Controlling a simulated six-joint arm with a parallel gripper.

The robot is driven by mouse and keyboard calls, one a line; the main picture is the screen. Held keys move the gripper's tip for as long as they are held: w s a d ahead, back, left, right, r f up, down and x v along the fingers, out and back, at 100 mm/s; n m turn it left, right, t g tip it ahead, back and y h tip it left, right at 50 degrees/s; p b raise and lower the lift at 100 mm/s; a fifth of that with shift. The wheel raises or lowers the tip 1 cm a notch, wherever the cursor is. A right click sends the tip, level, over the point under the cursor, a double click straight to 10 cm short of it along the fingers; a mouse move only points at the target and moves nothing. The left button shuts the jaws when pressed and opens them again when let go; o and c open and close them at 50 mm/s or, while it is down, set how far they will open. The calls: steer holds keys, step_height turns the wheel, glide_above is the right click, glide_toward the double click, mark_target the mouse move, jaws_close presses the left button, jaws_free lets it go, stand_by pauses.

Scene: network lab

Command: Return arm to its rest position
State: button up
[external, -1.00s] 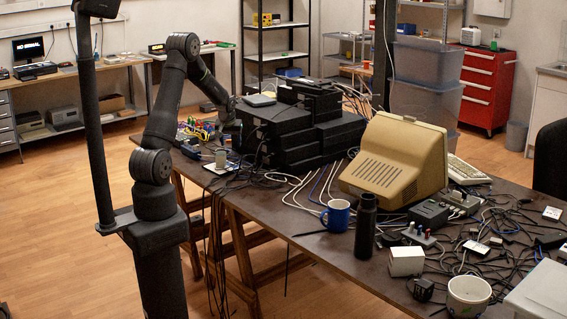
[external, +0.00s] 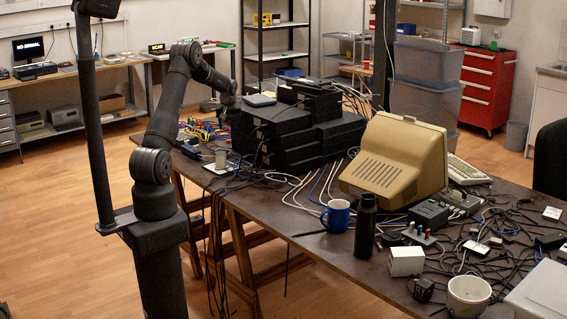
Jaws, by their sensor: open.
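My arm rises from its column (external: 160,270) at the left end of the dark table (external: 300,235). It bends at the top and reaches down to the right. My gripper (external: 232,112) is at the left side of the stack of black boxes (external: 285,135), above the table's far left corner. It is small and dark against the boxes, so its fingers are hard to make out. I see nothing held in it. I cannot tell whether it touches the boxes.
Coloured cables (external: 203,130) lie below the forearm. A beige monitor (external: 392,160), blue mug (external: 337,215), black bottle (external: 365,225) and many loose cables crowd the table. A dark pole (external: 95,130) stands left of my arm. Floor at the left is clear.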

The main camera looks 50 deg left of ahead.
steer(key=a+f+n+g, duration=0.2)
steer(key=a+n, duration=0.3)
steer(key=a, duration=1.4)
steer(key=shift+f+n+y, duration=0.2)
steer(key=shift+n+y, duration=0.2)
steer(key=shift+a, duration=0.1)
